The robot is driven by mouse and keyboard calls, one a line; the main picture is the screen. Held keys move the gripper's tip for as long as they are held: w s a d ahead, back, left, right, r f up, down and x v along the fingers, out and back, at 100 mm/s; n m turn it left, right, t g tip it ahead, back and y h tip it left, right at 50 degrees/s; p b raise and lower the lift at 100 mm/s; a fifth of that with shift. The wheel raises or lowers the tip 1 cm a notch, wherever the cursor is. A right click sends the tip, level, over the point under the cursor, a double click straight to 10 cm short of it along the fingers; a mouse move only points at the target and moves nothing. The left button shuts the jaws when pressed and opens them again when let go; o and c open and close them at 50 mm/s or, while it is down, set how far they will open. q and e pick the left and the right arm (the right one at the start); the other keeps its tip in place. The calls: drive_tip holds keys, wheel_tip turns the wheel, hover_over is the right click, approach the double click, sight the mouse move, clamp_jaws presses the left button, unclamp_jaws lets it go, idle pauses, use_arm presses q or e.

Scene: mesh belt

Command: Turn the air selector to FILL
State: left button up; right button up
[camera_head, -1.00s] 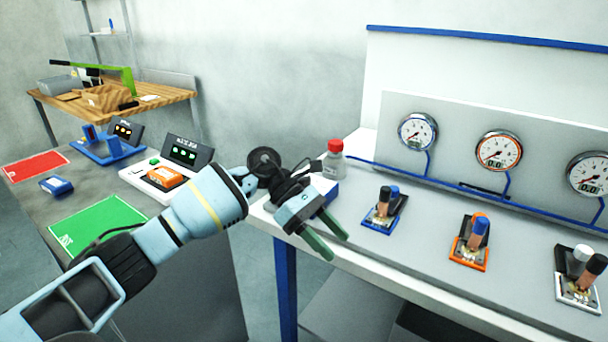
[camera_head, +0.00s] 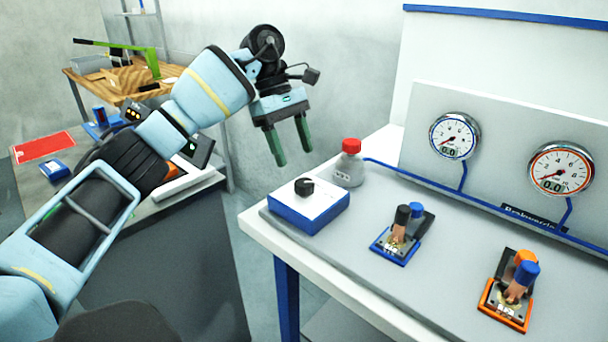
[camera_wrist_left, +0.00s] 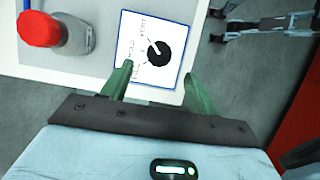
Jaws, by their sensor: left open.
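The air selector is a white-topped blue box (camera_head: 308,210) with a black round knob (camera_head: 304,187), at the bench's left end in the head view. In the left wrist view the knob (camera_wrist_left: 158,53) has a white pointer mark angled up and left, toward the VENT side; the HOLD and FILL labels are lower on its left. I cannot read its exact setting. My left gripper (camera_head: 292,155) is open and empty, its green fingers pointing down, above and behind the box in the head view. In the wrist view its fingers (camera_wrist_left: 158,75) straddle the box's near part, apart from the knob.
A grey bottle with a red cap (camera_head: 350,165) stands just behind the box. Valve levers on a blue base (camera_head: 402,245) and an orange base (camera_head: 508,303) are to the right. Gauges (camera_head: 455,136) line the panel. The bench top between is clear.

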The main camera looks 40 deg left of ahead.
sight(304, 182)
use_arm(q)
drive_tip(key=x, duration=0.6)
drive_tip(key=shift+w+d+f, duration=0.1)
drive_tip(key=shift+d+f, duration=0.05)
drive_tip(key=shift+f, duration=0.15)
drive_tip(key=c, duration=1)
